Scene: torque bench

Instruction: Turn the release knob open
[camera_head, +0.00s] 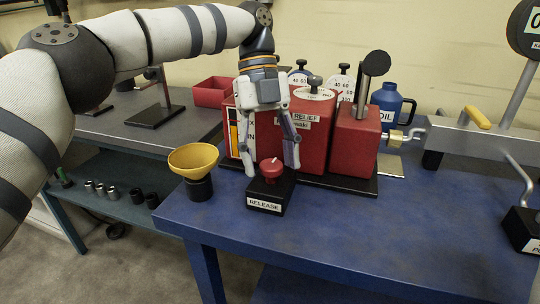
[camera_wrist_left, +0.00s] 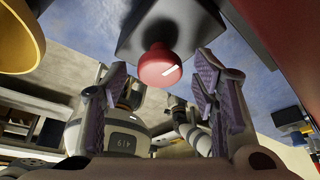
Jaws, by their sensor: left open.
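The release knob (camera_head: 271,169) is a red round knob on a black block (camera_head: 270,195) labelled RELEASE, near the front edge of the blue bench. A white mark shows on its top. My left gripper (camera_head: 271,170) is above the knob, fingers pointing down, one on each side of it. In the left wrist view the red knob (camera_wrist_left: 160,66) shows between and beyond the open fingers (camera_wrist_left: 168,75). I see a gap on both sides, so the fingers look apart from it. My right gripper is in neither view.
A yellow funnel (camera_head: 194,158) on a black base stands left of the block. The red relief unit (camera_head: 312,130) with gauges and a black-knobbed lever (camera_head: 372,68) stands close behind. A blue oil bottle (camera_head: 388,104) and grey beam (camera_head: 470,140) are right.

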